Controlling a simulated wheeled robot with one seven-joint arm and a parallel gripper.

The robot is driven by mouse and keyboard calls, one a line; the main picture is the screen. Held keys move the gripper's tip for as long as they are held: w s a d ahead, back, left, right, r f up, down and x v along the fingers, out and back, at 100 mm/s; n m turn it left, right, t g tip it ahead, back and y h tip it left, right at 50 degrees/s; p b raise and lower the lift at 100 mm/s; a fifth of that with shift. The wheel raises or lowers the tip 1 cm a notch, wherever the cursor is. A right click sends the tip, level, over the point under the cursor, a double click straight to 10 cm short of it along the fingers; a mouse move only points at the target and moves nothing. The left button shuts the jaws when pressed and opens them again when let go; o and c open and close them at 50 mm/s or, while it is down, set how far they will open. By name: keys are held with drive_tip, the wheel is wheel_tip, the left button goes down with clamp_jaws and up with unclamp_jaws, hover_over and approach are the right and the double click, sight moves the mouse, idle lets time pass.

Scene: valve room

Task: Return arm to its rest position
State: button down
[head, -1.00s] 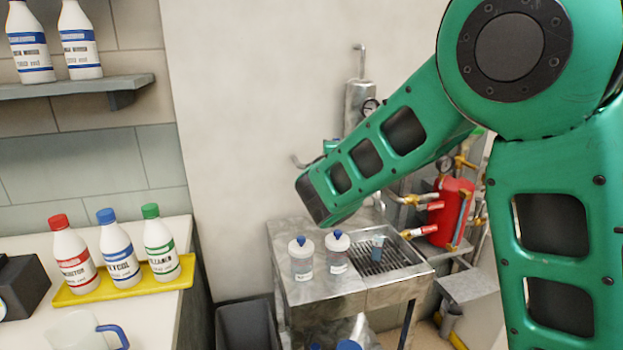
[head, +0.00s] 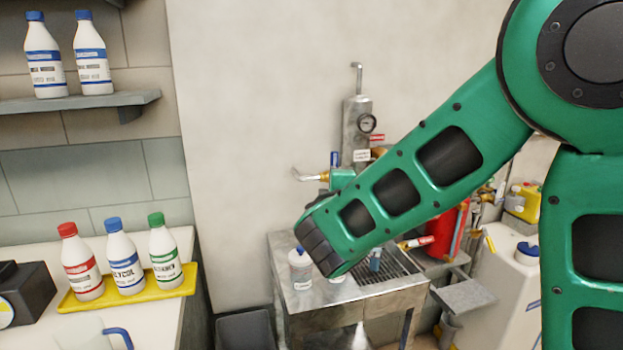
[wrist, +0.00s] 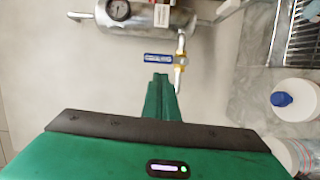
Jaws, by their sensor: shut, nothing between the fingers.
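My green arm (head: 400,185) reaches from the upper right across the head view, its dark lower end in front of the sink bench. My gripper (wrist: 160,78) shows in the wrist view as two green fingers together, shut with nothing between them. In the head view only a green part of it shows behind the arm. Just beyond the fingertips, in the wrist view, is a valve with a blue handle (wrist: 158,58) and a yellow fitting. The handle lies parallel to the steel cylinder (wrist: 140,20). A small gap shows between fingertips and handle.
The metal sink bench (head: 300,312) holds a white bottle (head: 300,265) close by my arm. At left, a yellow tray (head: 170,287) holds three bottles on a counter. The wall between is bare.

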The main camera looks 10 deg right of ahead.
drive_tip(key=s+d+f+m+g+h, duration=0.2)
drive_tip(key=d+f+m+g, duration=0.15)
drive_tip(key=d, duration=0.55)
drive_tip(key=s+d+f+m+g+h, duration=0.2)
drive_tip(key=s+d+m, duration=0.15)
drive_tip(key=d, duration=0.55)
drive_tip(key=s+d+f+m+g, duration=0.5)
drive_tip(key=s+d+f+m, duration=0.1)
drive_tip(key=s+d, duration=0.3)
drive_tip(key=s+a+f+m+g+y, duration=0.1)
drive_tip(key=s+f+m+g+y, duration=0.1)
drive_tip(key=s, duration=1.2)
drive_tip(key=s+a+f+m+g+y, duration=0.1)
drive_tip(key=s+m+g+y, duration=0.3)
drive_tip(key=s, duration=0.9)
drive_tip(key=f+m+g, duration=0.1)
drive_tip(key=m, duration=0.2)
drive_tip(key=shift+s, duration=0.35)
drive_tip(key=shift+w+f, duration=0.3)
drive_tip(key=shift+w, duration=0.35)
